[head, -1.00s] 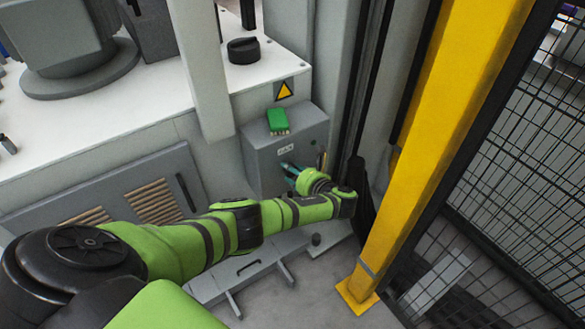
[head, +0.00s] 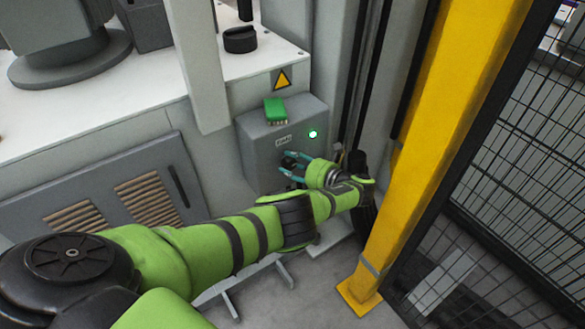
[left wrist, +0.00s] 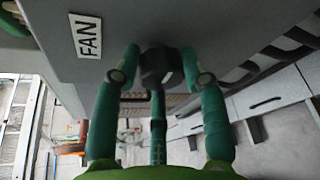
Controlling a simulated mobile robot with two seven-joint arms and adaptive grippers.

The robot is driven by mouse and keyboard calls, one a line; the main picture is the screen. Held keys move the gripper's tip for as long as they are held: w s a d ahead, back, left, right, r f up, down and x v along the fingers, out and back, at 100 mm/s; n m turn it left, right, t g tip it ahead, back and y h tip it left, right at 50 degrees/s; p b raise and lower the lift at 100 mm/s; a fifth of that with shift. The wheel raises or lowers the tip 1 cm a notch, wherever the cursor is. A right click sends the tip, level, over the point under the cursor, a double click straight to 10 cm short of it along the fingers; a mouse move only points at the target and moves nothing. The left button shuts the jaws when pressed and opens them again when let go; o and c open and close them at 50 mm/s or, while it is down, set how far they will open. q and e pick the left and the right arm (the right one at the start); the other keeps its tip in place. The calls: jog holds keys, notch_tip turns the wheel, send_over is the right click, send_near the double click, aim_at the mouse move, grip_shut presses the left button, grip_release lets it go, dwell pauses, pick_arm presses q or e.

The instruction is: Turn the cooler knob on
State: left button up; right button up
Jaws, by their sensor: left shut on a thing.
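The grey cooler control box (head: 262,160) stands against the machine, with a small label on its front. In the left wrist view the label (left wrist: 85,36) reads FAN. A round light (head: 313,134) on the box front glows green-white. The dark knob (left wrist: 158,66) is below the label, seen between my fingers in the left wrist view. My left gripper (head: 284,162) reaches the box front from the right, its teal fingers shut around the knob. In the head view the fingers hide part of the knob. My right gripper is not in view.
A yellow post (head: 420,130) and a black mesh fence (head: 515,150) stand close on the right of my arm. A vented cabinet door (head: 110,190) is left of the box.

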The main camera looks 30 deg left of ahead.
pick_arm(q)
jog(key=shift+d+f, duration=0.25)
jog(key=shift+s, duration=0.1)
jog(key=o, duration=1.1)
jog(key=shift+a+r, duration=0.1)
jog(key=shift+a+r, duration=0.1)
jog(key=shift+r, duration=0.05)
jog(key=shift+w+r, duration=0.2)
jog(key=shift+r, duration=0.5)
notch_tip(320, 180, up, 8)
jog(key=shift+s+r, duration=0.15)
